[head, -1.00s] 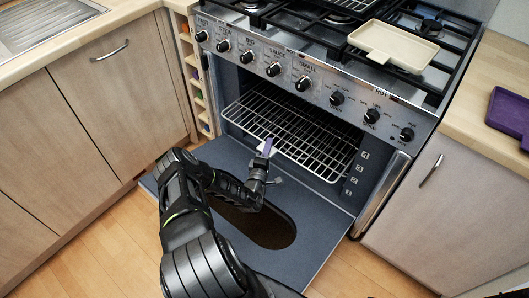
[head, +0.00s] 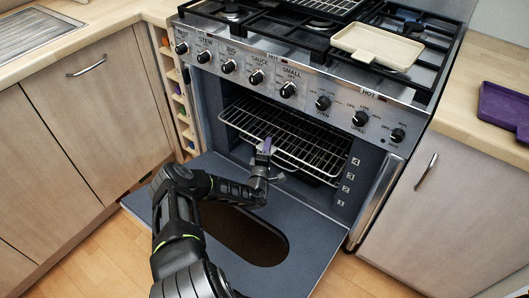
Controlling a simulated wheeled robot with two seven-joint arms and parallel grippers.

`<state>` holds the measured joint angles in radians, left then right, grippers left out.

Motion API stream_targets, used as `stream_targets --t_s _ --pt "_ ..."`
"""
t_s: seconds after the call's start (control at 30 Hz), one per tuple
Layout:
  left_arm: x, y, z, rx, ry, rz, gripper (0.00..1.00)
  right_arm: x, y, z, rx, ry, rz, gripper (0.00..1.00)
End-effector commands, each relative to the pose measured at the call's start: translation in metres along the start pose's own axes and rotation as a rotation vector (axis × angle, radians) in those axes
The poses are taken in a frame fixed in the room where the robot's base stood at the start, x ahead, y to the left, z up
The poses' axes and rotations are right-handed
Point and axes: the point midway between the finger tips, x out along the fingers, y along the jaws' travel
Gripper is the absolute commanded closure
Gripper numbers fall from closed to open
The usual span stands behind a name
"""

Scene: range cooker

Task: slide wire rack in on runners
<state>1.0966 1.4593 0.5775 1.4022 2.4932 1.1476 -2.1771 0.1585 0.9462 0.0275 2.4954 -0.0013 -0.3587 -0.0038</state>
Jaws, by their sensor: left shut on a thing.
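The wire rack (head: 290,132) is inside the oven cavity, between the side walls, with its front edge near the oven mouth. My left gripper (head: 264,150) is at the front edge of the rack, left of its middle, and is shut on it. Numbered runner levels (head: 346,176) show on the oven's right wall. Whether both rack sides sit on the runners is hard to see. The oven door (head: 290,215) is folded down open below my left arm. My right gripper is not in view.
The hob above carries a cream tray (head: 377,46) and a dark grill rack. A row of knobs (head: 288,90) runs above the oven mouth. A purple tray (head: 504,108) lies on the right worktop. Cabinets stand on both sides.

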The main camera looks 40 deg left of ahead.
Motion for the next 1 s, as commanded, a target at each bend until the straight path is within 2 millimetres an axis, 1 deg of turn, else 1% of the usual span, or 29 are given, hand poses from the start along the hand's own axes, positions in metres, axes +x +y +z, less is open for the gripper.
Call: stream_targets --t_s 0.3,0.6,0.63,0.9,1.0 --pt "0.0005 -0.0096 0.0000 -0.002 0.001 0.004 1.00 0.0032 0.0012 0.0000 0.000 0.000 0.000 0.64" --pt "0.0005 -0.0098 -0.0001 -0.002 0.001 0.005 1.00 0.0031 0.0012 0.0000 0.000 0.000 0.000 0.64" --pt "0.0005 -0.0098 -0.0001 -0.002 0.001 0.005 0.88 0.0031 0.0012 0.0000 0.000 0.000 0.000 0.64" --pt "0.0001 -0.0109 -0.0001 -0.001 0.000 0.002 0.66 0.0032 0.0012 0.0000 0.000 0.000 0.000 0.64" --pt "-0.0001 -0.0114 -0.0001 -0.001 0.000 0.001 0.65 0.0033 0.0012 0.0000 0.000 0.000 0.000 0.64"
